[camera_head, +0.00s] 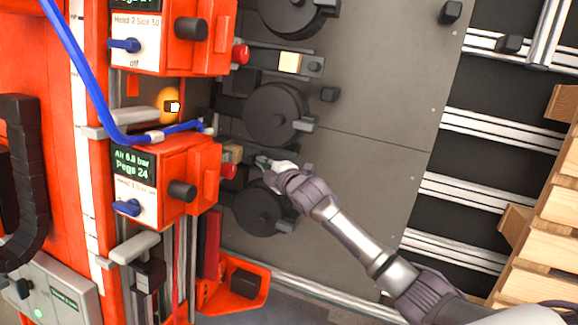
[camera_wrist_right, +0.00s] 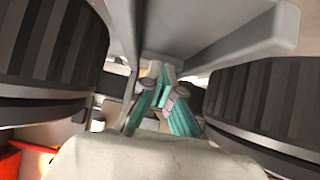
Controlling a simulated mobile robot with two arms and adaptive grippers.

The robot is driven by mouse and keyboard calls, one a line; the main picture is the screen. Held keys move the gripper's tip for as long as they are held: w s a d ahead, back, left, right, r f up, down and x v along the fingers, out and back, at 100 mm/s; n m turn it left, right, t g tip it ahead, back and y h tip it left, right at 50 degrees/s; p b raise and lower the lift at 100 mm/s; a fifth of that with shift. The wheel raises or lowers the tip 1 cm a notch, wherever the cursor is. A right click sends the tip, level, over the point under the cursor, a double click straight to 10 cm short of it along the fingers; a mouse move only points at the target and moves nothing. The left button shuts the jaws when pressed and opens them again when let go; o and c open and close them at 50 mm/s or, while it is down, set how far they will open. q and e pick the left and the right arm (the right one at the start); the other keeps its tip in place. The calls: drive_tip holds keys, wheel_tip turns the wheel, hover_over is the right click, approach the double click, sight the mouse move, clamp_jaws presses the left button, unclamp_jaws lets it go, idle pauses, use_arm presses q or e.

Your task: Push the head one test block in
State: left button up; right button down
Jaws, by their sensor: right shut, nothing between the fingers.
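The lower red nailing head (camera_head: 185,170) carries a panel reading "Air 6.8 bar, Pegs 24" and a partly legible "Head 1" label. A small wooden test block (camera_head: 234,151) sits just right of this head, close to its red knob. My right gripper (camera_head: 262,162) is shut and empty, just right of the block and between two dark round drums. I cannot tell whether it touches the block. In the wrist view its teal-sided fingers (camera_wrist_right: 163,108) are together under a grey bracket (camera_wrist_right: 215,40). My left gripper is not in view.
The upper red head (camera_head: 175,35) has its own pale block (camera_head: 290,62) on a bracket. Dark drums (camera_head: 273,114) stand above and below (camera_head: 258,207) my right gripper. A blue hose (camera_head: 85,75) crosses the left. Wooden pallet boards (camera_head: 545,245) lie right; the grey plate between is mostly clear.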

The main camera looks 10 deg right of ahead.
drive_tip(key=shift+a+r+p, duration=0.35)
drive_tip(key=shift+r+p, duration=0.3)
drive_tip(key=shift+p, duration=0.05)
drive_tip(key=shift+s+d+f+y+p, duration=0.15)
drive_tip(key=shift+d+f+y+p, duration=0.2)
drive_tip(key=shift+d+p, duration=0.15)
drive_tip(key=shift+s+d+f+p, duration=0.1)
drive_tip(key=shift+s+d+p, duration=0.45)
drive_tip(key=shift+s+d, duration=0.3)
drive_tip(key=shift+s+d+f, duration=0.15)
drive_tip(key=shift+d+f, duration=0.05)
drive_tip(key=shift+d, duration=0.5)
drive_tip(key=shift+d, duration=0.1)
